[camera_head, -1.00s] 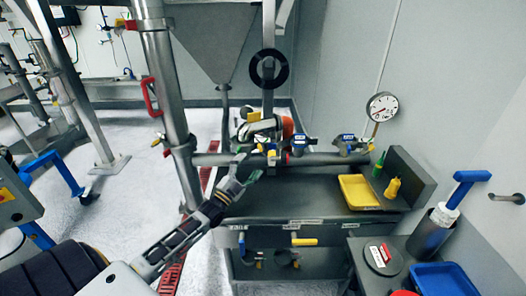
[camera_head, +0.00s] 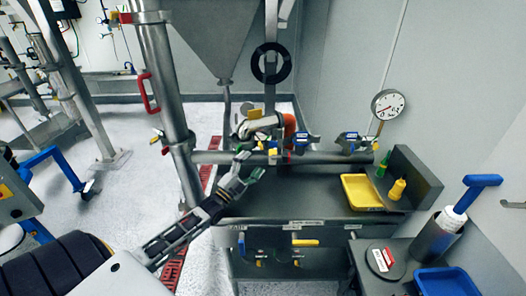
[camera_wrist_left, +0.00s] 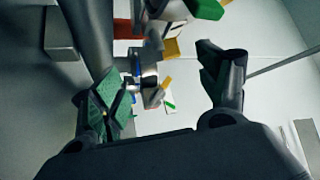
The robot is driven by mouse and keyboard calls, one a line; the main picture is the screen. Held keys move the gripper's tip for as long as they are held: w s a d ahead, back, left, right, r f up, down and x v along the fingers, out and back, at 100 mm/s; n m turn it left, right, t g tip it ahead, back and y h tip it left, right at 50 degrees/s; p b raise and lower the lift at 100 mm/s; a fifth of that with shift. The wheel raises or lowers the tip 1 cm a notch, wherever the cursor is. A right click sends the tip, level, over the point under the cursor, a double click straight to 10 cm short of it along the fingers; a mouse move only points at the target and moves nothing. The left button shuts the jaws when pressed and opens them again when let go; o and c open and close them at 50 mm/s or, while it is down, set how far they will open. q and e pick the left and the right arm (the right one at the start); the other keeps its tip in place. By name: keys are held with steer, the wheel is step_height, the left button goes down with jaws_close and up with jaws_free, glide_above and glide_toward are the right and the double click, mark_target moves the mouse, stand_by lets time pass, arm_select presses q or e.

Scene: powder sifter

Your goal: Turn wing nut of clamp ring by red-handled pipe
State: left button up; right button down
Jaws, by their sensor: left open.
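The steel pipe with the red handle (camera_head: 148,96) stands upright left of centre in the head view. A clamp ring (camera_head: 184,143) circles its lower part. A small fitting with a red and yellow part sits at the pipe's left side; I cannot tell whether it is the wing nut. My left gripper (camera_head: 249,165) is open and empty, right of this pipe and in front of the bench's horizontal pipe. In the left wrist view its green-padded fingers (camera_wrist_left: 162,82) are spread wide, with small blurred fittings beyond them. My right gripper is not seen.
A horizontal pipe (camera_head: 335,157) with blue-tagged valves runs above the dark bench. An orange and white device (camera_head: 265,124) stands just behind my left gripper. A yellow tray (camera_head: 361,203) and a yellow bottle (camera_head: 397,189) are on the right.

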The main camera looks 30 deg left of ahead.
mark_target(263, 148)
arm_select(q)
steer(key=shift+w, duration=0.1)
steer(key=p+x, duration=0.1)
steer(key=x, duration=0.6)
steer(key=shift+w, duration=0.1)
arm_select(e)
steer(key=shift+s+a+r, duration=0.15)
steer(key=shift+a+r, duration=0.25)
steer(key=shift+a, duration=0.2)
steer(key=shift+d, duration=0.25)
arm_select(q)
steer(key=c, duration=1)
steer(key=shift+c, duration=0.2)
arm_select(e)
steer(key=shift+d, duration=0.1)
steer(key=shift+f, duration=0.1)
